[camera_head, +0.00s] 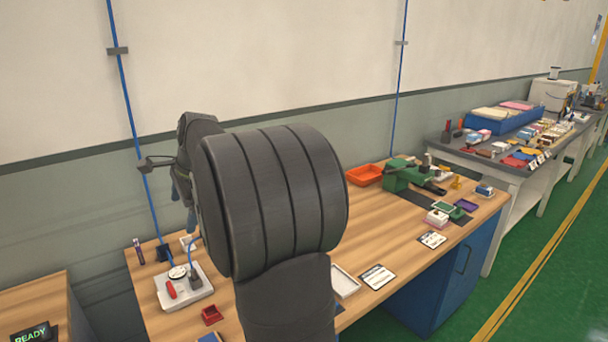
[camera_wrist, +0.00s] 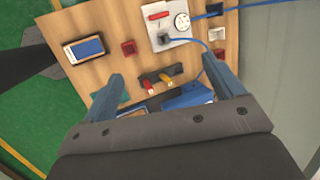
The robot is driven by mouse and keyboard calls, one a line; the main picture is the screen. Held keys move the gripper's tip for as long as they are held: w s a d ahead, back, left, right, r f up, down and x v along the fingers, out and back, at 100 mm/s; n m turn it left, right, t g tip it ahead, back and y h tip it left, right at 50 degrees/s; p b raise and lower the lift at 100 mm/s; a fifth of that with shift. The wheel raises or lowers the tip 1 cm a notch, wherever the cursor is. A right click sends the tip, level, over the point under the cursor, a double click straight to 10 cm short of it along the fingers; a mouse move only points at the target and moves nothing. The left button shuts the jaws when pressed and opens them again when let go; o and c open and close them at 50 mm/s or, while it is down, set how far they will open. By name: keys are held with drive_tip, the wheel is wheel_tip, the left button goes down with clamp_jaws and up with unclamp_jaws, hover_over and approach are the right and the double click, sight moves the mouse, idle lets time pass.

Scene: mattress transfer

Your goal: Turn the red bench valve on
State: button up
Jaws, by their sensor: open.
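The red bench valve is a small red lever (camera_head: 171,289) on a white plate (camera_head: 203,293) at the left of the wooden bench. A round gauge (camera_head: 177,271) sits on the same plate. In the wrist view the red lever (camera_wrist: 158,16) is near the top edge, beside the gauge (camera_wrist: 182,21). My gripper (camera_wrist: 165,84) is open, with its two blue-grey fingers apart and nothing held between them. It is above the bench and apart from the valve. In the head view my arm hides most of the gripper.
A blue hose (camera_wrist: 245,8) runs to the plate. A small red box (camera_head: 211,315) stands near it. Red and yellow-handled tools (camera_wrist: 150,84) lie below the fingers in the wrist view.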

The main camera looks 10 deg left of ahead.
drive_tip(key=n+g+h, duration=0.1)
drive_tip(key=n+h, duration=0.3)
drive_tip(key=n, duration=3.2)
hover_over(171, 287)
wheel_tip(171, 287, down, 14)
wheel_tip(171, 287, down, 16)
drive_tip(key=shift+f, duration=0.25)
drive_tip(key=c, duration=1)
